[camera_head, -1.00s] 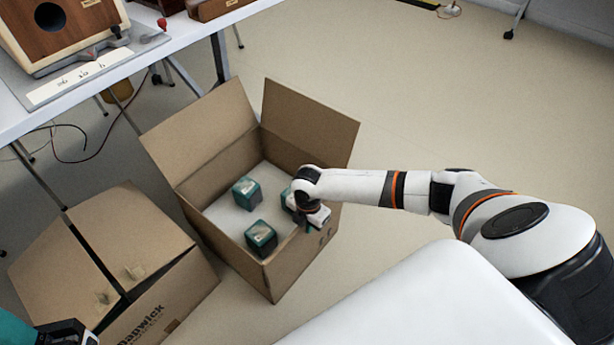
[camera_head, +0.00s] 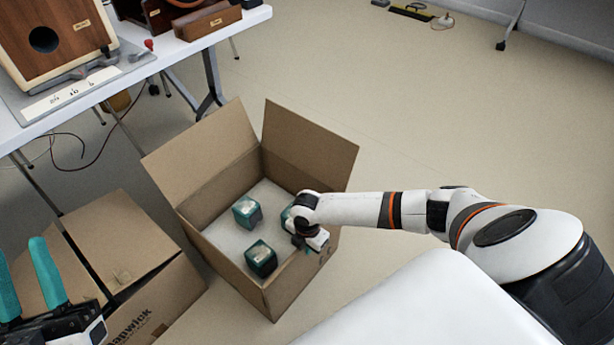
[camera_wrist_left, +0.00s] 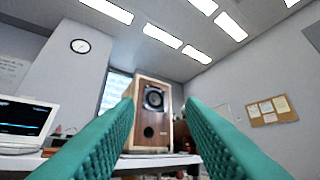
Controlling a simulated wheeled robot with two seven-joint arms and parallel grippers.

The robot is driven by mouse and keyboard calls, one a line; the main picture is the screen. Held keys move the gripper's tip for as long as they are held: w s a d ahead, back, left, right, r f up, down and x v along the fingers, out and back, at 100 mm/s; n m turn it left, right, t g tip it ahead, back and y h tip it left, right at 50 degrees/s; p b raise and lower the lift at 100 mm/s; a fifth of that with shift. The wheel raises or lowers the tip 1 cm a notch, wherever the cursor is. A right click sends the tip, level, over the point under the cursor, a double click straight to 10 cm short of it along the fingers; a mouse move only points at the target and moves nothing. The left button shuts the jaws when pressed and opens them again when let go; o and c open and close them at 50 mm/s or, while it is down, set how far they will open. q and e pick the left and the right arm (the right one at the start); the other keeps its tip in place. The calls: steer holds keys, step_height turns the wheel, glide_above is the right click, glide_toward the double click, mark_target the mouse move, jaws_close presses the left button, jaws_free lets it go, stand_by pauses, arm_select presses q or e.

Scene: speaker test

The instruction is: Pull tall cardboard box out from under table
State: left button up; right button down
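The tall cardboard box (camera_head: 222,262) stands upright on the floor beside the table, flaps open. Several teal-edged cubes (camera_head: 261,258) lie on its pale inner floor. My left gripper (camera_head: 22,252) is at the lower left, above the other carton and apart from the tall box. Its teal fingers are spread and empty; they also show open in the left wrist view (camera_wrist_left: 160,104), pointing toward a wooden speaker.
A closed carton (camera_head: 118,240) sits close to the tall box's left. The white table (camera_head: 165,55) carries a wooden speaker (camera_head: 62,28) and has a dark leg (camera_head: 212,85) behind the tall box. Cables lie beneath it. The floor (camera_head: 420,120) to the right is clear.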

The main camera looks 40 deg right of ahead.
steer(key=shift+s+f, duration=0.1)
steer(key=shift+s, duration=0.05)
steer(key=c, duration=1.5)
jaws_free()
steer(key=shift+c, duration=0.2)
steer(key=shift+r, duration=0.2)
